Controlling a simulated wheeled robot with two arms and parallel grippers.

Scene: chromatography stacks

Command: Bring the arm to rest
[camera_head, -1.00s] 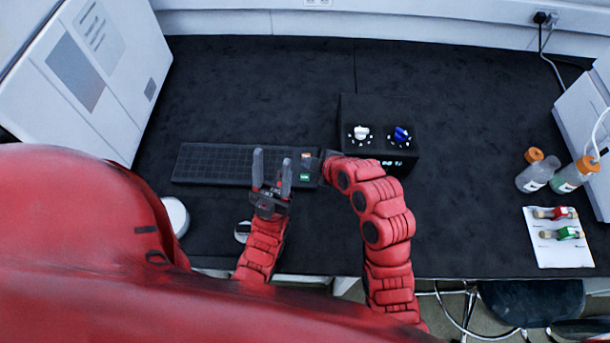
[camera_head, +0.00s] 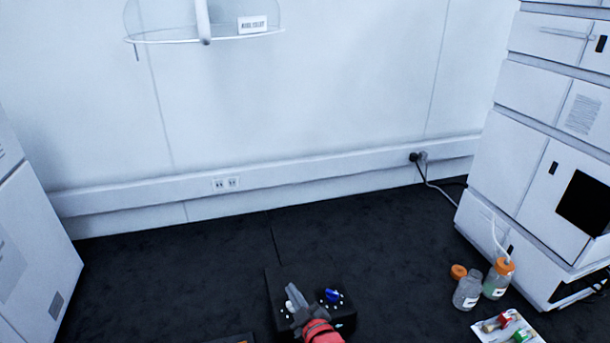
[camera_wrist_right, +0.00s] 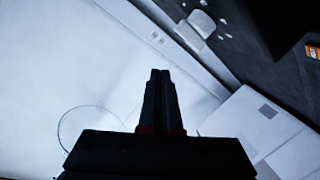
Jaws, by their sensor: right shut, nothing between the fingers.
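My right gripper (camera_head: 293,292) shows at the bottom centre of the head view, on a red wrist. Its grey fingers are shut with nothing between them. It appears in front of the left part of a black control box (camera_head: 280,277) and largely covers the white knob there. The box's blue knob (camera_head: 332,295) is visible to its right. In the right wrist view the two dark fingers (camera_wrist_right: 160,75) lie together, and the white knob (camera_wrist_right: 201,23) shows beyond them, apart from the tips. My left gripper is out of view.
Two bottles with orange caps nearby, a clear one (camera_head: 467,291) and a green-labelled one (camera_head: 496,280), stand at the right. A white card (camera_head: 489,335) with red and green vials lies below them. White instruments flank the bench. The back of the dark bench (camera_head: 180,270) is clear.

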